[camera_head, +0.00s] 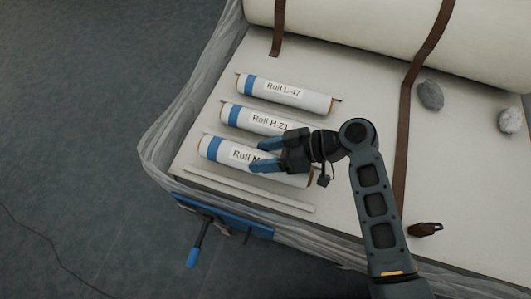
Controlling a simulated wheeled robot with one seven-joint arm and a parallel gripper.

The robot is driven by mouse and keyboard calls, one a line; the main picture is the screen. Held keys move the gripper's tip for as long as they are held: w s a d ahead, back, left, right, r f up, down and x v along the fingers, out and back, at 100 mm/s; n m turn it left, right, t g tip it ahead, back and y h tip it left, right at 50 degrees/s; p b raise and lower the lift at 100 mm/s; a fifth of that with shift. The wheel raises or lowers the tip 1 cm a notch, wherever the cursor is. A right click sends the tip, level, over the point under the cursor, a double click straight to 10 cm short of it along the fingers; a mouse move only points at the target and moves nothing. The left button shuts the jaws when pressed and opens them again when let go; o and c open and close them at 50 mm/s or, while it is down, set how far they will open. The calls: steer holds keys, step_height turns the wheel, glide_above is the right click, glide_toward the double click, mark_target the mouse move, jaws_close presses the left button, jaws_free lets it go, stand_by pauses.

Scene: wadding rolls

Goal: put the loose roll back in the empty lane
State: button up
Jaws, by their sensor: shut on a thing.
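Three white rolls with blue bands and labels lie side by side on a pale padded surface. They are Roll L-47 (285,93), Roll H-21 (241,117) and a front roll whose label starts "Roll M" (225,152). My gripper (266,155) reaches in from the right and is shut on the Roll M, its blue fingertips over the label. The gripper hides the label's end and part of the roll's right half. Pale strips (250,189) run along the front, parallel to the rolls. I cannot tell whether the held roll touches the surface.
A large cream roll (360,30) with brown straps (408,110) lies at the back. Two grey stones (430,95) (510,120) and a small brown object (425,229) are to the right. Clear wrapping (165,135) edges the left side. A blue-handled lever (196,248) hangs at the front.

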steer(key=shift+f+b, duration=0.4)
steer(key=shift+f, duration=0.05)
steer(key=shift+f, duration=0.1)
steer(key=o, duration=1.5)
steer(key=shift+r, duration=0.35)
steer(key=p+v, duration=0.3)
steer(key=v, duration=0.9)
steer(key=shift+r, duration=0.25)
